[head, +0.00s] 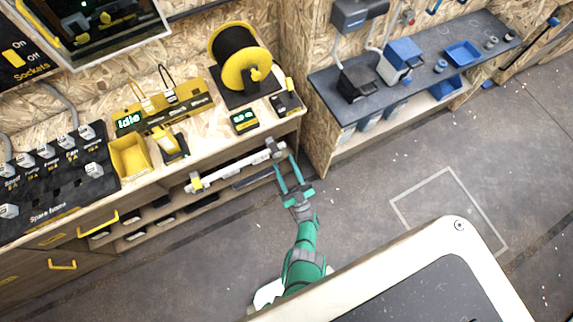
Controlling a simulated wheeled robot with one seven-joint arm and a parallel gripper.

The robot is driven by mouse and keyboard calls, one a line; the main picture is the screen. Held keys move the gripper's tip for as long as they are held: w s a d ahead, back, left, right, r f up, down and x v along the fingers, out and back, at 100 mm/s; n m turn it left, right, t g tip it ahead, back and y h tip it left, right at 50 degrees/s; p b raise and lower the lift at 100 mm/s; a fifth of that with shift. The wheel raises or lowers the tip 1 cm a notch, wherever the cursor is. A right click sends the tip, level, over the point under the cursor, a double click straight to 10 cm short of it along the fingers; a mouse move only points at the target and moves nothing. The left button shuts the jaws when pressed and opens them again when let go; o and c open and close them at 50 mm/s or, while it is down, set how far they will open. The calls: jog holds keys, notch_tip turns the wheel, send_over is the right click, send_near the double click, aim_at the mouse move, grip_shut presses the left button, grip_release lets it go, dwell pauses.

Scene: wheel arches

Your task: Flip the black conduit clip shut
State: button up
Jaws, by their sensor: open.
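A white conduit (235,167) runs along the front edge of the wooden workbench. A yellow clip (196,183) sits at its left end. A dark clip (269,152), which looks like the black conduit clip, is near its right end. It is too small to tell how far its flap stands open. My gripper (283,162), with green fingers, is open and empty in front of the bench, just right of and below the dark clip. Its fingers point toward the conduit's right end. I cannot tell whether a fingertip touches the clip.
The workbench (220,155) carries a yellow cable reel (243,65), a yellow bin (130,157) and a switch panel (60,165). A grey shelf (430,85) with blue boxes stands to the right. Open floor (375,170) lies right of my arm.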

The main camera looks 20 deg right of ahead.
jog(key=shift+v, duration=1.1)
jog(key=shift+a, duration=0.1)
